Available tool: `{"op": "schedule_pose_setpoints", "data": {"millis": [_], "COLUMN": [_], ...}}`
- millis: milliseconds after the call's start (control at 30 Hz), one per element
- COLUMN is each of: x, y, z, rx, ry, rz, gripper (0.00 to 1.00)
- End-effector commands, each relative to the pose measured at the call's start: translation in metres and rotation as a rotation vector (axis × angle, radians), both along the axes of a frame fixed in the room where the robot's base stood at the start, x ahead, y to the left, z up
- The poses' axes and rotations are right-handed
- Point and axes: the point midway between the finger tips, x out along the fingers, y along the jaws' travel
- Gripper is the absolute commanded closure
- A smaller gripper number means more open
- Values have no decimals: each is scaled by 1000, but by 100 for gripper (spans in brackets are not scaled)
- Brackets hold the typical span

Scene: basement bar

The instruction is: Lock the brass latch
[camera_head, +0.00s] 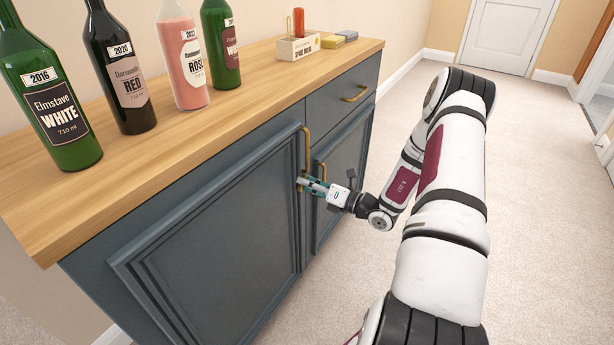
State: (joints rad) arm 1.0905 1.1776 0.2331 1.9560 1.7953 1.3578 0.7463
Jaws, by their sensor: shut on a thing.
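The dark blue-grey cabinet (215,225) has two doors side by side, and both look shut. A small brass piece, which looks like the brass latch (300,187), shows at the meeting edge of the doors, just below the left door's handle. My gripper (305,183) reaches in from the right with its fingertips at this piece and is shut on it. The fingers cover most of it, so I cannot tell which way it is turned.
Brass bar handles stand close to my gripper, on the left door (307,145) and right door (320,172). A drawer handle (355,94) is above right. Bottles, including a rosé bottle (184,60), and a small box (298,47) stand on the wooden top (150,160). Carpet (545,200) at right is clear.

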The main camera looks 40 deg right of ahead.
Motion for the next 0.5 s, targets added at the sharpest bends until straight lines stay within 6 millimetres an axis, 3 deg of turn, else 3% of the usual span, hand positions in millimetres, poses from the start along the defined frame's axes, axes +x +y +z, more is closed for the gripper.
{"op": "schedule_pose_setpoints", "data": {"millis": [500], "x": [0], "y": [-1], "z": [-2], "rx": [452], "ry": [166], "rz": [0], "gripper": [100]}}
